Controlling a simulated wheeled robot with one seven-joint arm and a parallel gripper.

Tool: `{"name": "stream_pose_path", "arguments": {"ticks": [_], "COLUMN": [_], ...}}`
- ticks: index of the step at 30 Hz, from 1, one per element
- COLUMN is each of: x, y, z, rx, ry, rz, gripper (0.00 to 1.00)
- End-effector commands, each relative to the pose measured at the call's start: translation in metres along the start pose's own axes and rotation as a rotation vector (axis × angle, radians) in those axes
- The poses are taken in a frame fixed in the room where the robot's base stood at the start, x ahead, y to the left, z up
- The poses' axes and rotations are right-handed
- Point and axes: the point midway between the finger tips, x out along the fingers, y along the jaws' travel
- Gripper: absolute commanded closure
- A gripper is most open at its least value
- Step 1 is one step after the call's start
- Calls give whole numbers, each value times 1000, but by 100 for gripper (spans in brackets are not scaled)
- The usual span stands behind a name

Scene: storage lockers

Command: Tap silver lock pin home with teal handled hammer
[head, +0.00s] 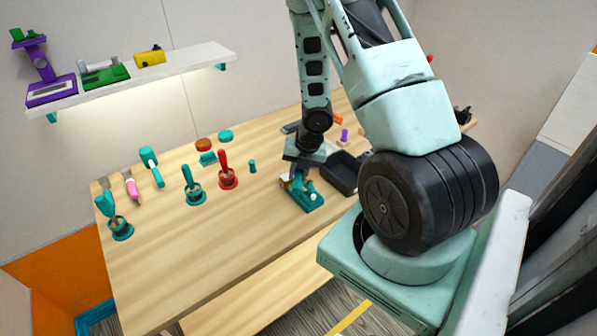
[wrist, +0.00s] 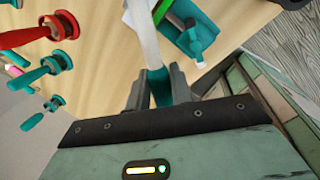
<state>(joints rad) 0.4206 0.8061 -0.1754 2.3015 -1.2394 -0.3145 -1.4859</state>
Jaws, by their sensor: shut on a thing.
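My gripper (wrist: 160,90) is shut on the teal handle of a tool, the teal handled hammer (wrist: 146,42) by its look. Its pale shaft runs up and out of the wrist view, so its head cannot be made out there. In the head view my gripper (head: 298,164) is low over the right part of the bench, just behind a teal lock fixture (head: 309,205). The fixture also shows in the wrist view (wrist: 211,25), beyond the fingers and right of the shaft. A small pale end (wrist: 200,37) on it may be the silver lock pin; how deep it sits cannot be told.
A teal mallet (head: 150,162) and pink-handled tool (head: 132,188) lie behind. A dark tray (head: 343,178) is right of the fixture. The front middle is clear. A wall shelf (head: 190,58) hangs above.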

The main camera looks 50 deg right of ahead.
Motion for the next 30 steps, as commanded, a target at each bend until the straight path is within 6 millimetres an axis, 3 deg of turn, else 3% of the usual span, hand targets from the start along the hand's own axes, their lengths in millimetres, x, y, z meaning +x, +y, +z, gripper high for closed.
{"name": "stream_pose_path", "arguments": {"ticks": [1,4,5,18,30], "x": [18,36,26,-15,-16], "y": [-4,-8,-5,4,4], "z": [-1,-2,-1,1,1], "rx": [0,0,0,-1,-1], "ry": [0,0,-1,-1,0], "rz": [0,0,1,1,0], "gripper": [100,100,100,100,100]}}
